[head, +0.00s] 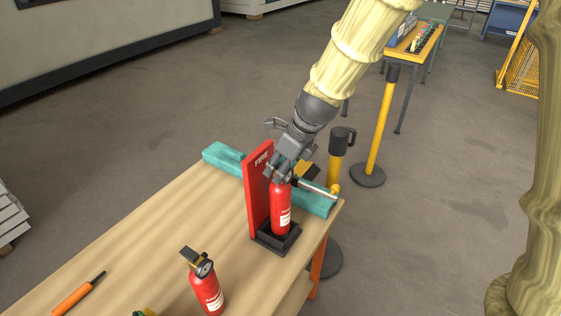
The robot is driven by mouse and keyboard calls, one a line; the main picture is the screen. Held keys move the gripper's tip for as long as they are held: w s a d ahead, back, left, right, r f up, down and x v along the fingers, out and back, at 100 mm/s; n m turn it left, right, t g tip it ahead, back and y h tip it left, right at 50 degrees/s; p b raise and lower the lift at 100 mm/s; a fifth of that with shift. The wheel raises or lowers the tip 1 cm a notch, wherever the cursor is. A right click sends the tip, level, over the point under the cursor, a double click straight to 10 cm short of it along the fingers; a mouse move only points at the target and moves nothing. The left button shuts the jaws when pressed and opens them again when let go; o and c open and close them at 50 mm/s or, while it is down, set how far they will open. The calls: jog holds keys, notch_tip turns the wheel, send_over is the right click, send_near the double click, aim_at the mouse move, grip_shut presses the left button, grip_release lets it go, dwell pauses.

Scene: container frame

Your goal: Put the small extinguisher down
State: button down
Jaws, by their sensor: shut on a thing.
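A small red extinguisher (281,212) with a white label stands upright in the head view, near the right end of the wooden table. Its bottom is at the black tray-like base (284,246) of a red stand; I cannot tell whether it touches the base floor. The stand's red back panel (257,190), marked FIRE, rises just left of it. My gripper (281,174) comes down from above and is shut on the top of this extinguisher. The fingers hide most of its head. A second red extinguisher (208,290) with a black head stands nearer on the table.
A teal beam-like object (225,160) lies along the table's far edge behind the stand. An orange-handled tool (72,298) lies at the near left. The wooden table (160,235) is bare between them. A yellow post (382,120) stands on the floor beyond.

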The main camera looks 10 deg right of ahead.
jog(key=shift+f+p, duration=0.3)
jog(key=shift+f, duration=1.7)
jog(key=c, duration=0.7)
grip_release()
jog(key=shift+c, duration=0.2)
jog(key=b+v, duration=0.1)
jog(key=v, duration=1.1)
jog(key=shift+b, duration=0.3)
